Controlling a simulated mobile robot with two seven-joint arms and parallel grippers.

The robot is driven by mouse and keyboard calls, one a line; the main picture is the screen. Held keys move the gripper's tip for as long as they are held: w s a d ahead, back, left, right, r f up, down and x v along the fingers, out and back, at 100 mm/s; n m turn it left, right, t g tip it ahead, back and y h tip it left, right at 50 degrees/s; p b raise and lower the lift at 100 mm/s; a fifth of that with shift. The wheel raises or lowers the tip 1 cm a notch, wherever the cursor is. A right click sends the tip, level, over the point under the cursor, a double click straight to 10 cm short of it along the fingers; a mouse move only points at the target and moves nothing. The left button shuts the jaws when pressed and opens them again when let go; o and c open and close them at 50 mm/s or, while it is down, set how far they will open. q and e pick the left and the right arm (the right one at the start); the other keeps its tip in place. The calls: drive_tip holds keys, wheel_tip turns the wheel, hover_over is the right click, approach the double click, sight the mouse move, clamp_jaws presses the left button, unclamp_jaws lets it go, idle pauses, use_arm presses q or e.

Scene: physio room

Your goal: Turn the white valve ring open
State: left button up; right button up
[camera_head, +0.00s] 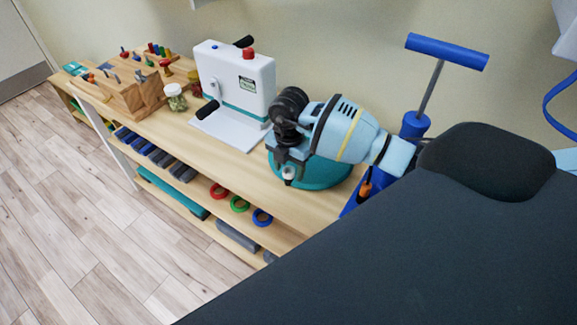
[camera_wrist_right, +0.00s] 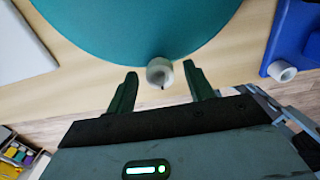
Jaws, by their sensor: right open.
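A white valve ring (camera_wrist_right: 160,72) sits at the near edge of a round teal cushion (camera_wrist_right: 150,28) in the right wrist view. My right gripper (camera_wrist_right: 162,80) is open, with one dark green finger on each side of the ring and small gaps showing between. In the head view the right gripper (camera_head: 285,160) is over the near-left side of the teal cushion (camera_head: 325,178), which my arm partly covers. A small pale piece shows below the gripper there; I cannot tell whether it is the ring. My left gripper is not in view.
A white device (camera_head: 236,80) with black handles stands left of the gripper on the wooden shelf (camera_head: 140,112). A blue pump (camera_head: 413,125) with a T-handle stands to the right. A dark padded table (camera_head: 420,255) fills the lower right. Coloured rings and weights lie on the lower shelf.

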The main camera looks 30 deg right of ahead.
drive_tip(key=c, duration=1)
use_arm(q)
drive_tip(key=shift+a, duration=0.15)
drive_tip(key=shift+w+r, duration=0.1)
use_arm(e)
drive_tip(key=shift+r+n, duration=0.1)
drive_tip(key=shift+n, duration=0.4)
drive_tip(key=n, duration=0.3)
drive_tip(key=shift+n+p, duration=0.3)
drive_tip(key=n, duration=0.3)
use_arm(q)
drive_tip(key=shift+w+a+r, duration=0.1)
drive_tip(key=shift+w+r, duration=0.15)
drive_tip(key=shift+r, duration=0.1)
use_arm(e)
drive_tip(key=shift+n, duration=0.8)
